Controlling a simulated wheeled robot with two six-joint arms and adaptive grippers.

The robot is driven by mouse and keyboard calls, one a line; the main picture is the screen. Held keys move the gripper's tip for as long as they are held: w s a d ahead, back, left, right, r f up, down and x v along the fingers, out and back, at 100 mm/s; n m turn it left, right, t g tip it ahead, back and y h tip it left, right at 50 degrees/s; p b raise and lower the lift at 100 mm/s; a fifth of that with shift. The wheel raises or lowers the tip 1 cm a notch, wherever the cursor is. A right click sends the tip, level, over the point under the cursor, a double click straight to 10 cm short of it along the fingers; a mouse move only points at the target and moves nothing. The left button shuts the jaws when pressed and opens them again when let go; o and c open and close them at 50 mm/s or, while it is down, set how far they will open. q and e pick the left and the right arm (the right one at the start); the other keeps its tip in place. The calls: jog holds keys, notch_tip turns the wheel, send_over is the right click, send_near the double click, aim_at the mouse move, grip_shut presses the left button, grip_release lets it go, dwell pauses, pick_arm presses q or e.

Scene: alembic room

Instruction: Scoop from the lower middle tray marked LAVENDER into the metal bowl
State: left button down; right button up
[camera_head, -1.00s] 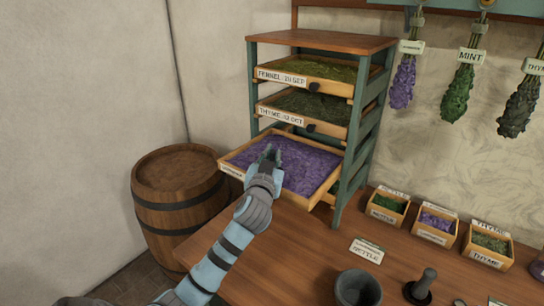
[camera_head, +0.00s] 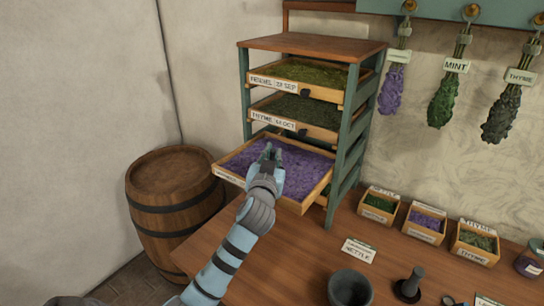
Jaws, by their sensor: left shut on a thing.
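The lower tray (camera_head: 312,199) is pulled out of the shelf rack and holds purple lavender (camera_head: 308,172). The small label on its front is too blurred to read. My left gripper (camera_head: 271,150) is over the purple fill, its fingers pointing away from me. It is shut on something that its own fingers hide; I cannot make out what. My left wrist covers part of the tray's front edge. No metal bowl can be clearly made out. My right gripper is not in view.
Two trays, labelled fennel (camera_head: 273,83) and thyme (camera_head: 272,121), sit above. A barrel (camera_head: 175,205) stands left of the table. The table front-left is clear.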

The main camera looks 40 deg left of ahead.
aim_at(272, 149)
pick_arm(q)
notch_tip(272, 149, up, 4)
jog(key=shift+f+p, duration=0.25)
jog(key=shift+p, duration=0.9)
jog(key=shift+f, duration=0.15)
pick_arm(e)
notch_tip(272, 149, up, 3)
